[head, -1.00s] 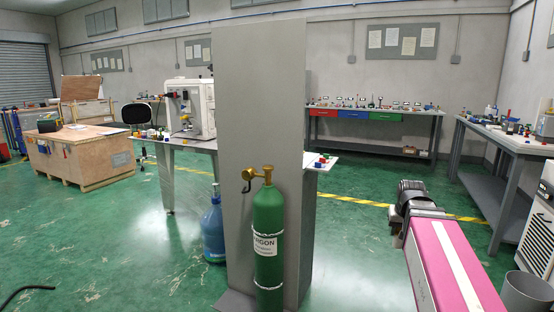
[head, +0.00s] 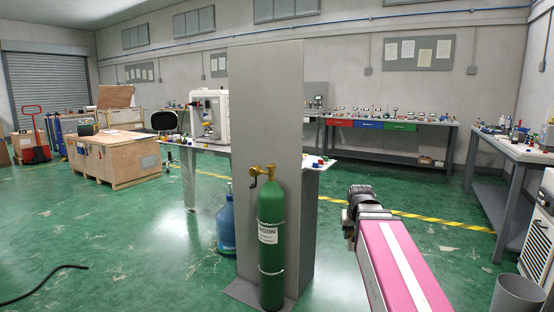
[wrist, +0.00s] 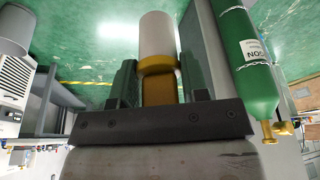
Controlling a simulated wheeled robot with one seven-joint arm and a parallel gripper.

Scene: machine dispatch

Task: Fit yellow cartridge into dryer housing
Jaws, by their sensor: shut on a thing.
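The yellow cartridge (wrist: 158,63) shows in the wrist view as a white cylinder with a yellow collar and a yellow lower part. My gripper (wrist: 153,75) is shut on its yellow part, with one dark finger on each side, and the white end points away from the palm. In the head view my gripper (head: 363,192) is at the end of my pink arm, right of the green gas cylinder; the cartridge cannot be made out there. I cannot identify the dryer housing in either view. A white machine (head: 208,115) stands on a table behind the grey panel.
A tall grey panel (head: 267,130) with a green gas cylinder (head: 271,245) stands ahead and hides part of the table. A blue bottle (head: 226,230) is behind it. A wooden crate (head: 115,165) is at left, a workbench (head: 515,150) at right. Green floor at left is largely clear.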

